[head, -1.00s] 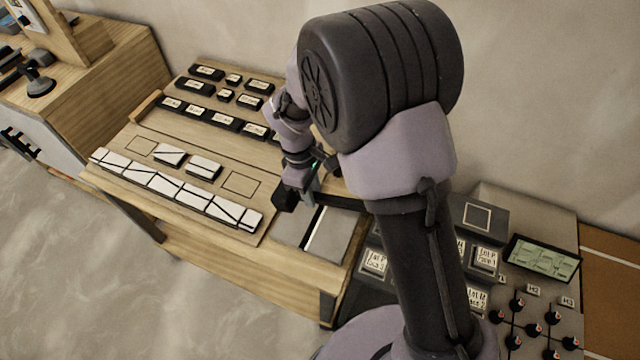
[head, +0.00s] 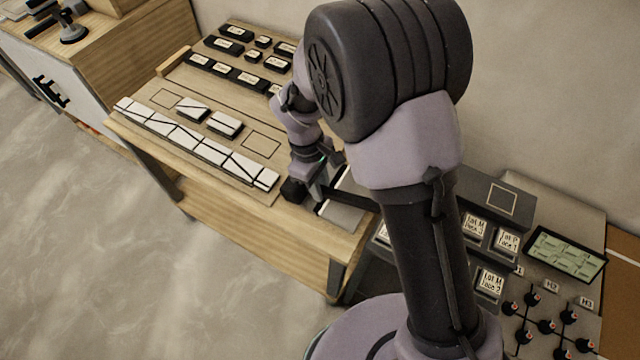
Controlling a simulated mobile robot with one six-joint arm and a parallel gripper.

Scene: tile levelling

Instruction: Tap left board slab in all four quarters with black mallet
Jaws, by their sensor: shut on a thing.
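My gripper (head: 316,182) is shut on the black mallet, over the right end of the wooden table. The mallet's black block-shaped head (head: 293,190) sticks out to the left of the gripper. It is over the place of the left board slab, which it and the gripper almost wholly hide. I cannot tell whether the head touches the slab. The grey right slab (head: 346,216) shows just right of the gripper, with a pale strip (head: 321,208) along its left side. My arm hides the back of both slabs.
A row of white tiles (head: 195,143) lies on the wooden board left of the mallet, with two loose tiles (head: 225,123) behind it. Several black labelled blocks (head: 238,74) stand at the back. A grey console with labelled blocks (head: 490,283) and black knobs (head: 546,326) is at right.

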